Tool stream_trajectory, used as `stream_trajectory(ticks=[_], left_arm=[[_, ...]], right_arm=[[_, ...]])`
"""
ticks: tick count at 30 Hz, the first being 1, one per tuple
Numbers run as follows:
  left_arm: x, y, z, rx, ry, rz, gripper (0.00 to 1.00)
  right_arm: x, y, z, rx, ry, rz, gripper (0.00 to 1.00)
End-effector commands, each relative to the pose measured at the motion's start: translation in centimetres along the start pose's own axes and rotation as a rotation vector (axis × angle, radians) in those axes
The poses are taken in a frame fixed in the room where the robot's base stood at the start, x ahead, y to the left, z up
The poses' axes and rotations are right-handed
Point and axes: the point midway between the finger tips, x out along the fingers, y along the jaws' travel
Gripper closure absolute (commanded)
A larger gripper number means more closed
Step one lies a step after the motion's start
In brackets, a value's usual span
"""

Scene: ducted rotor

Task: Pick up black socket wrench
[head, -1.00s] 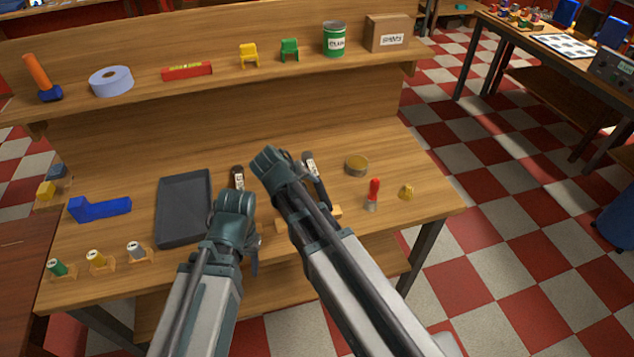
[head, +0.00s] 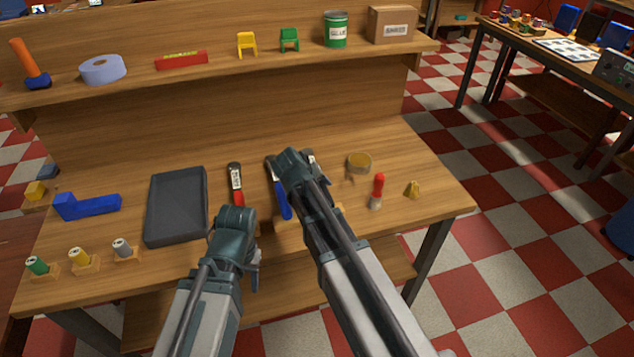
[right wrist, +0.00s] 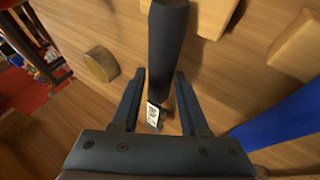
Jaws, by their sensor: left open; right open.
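The black socket wrench shows in the right wrist view as a thick black handle (right wrist: 167,45) with a white label near its lower end. In the head view its labelled end (head: 311,157) peeks out behind my right arm, and the rest is hidden. My right gripper (right wrist: 159,76) is open, with one finger on each side of the wrench; I cannot tell whether they touch it. In the head view my right gripper (head: 289,160) is over the bench, its fingers hidden. My left gripper (head: 236,222) is at the bench's front, open, its fingers mostly hidden.
A blue-handled tool (head: 281,195) lies close left of my right gripper, and a red-handled tool (head: 236,180) lies further left.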

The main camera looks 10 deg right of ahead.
Motion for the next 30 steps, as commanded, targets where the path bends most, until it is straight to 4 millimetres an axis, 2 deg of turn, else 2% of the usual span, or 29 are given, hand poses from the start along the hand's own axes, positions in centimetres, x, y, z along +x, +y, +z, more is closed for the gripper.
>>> stream_trajectory(ticks=[1,3,10,15,18,30], left_arm=[[0.99,0.09,-0.06,0.0,0.0,0.0,0.5],[1.19,0.11,-0.07,0.0,0.0,0.0,0.5],[0.97,0.09,-0.05,0.0,0.0,0.0,0.5],[0.97,0.09,-0.06,0.0,0.0,0.0,0.5],[0.97,0.09,-0.06,0.0,0.0,0.0,0.5],[0.91,0.08,-0.05,0.0,0.0,0.0,0.5]], right_arm=[[1.06,-0.23,0.09,0.001,-0.001,0.0,0.56],[1.38,-0.16,0.05,0.001,-0.001,0.0,0.56],[1.22,-0.02,0.0,0.0,0.0,-0.001,0.56],[1.22,-0.02,0.0,0.0,0.0,-0.001,0.86],[1.22,-0.03,0.0,0.0,0.0,-0.001,1.0],[1.17,0.02,-0.05,0.0,0.001,0.0,1.0]])
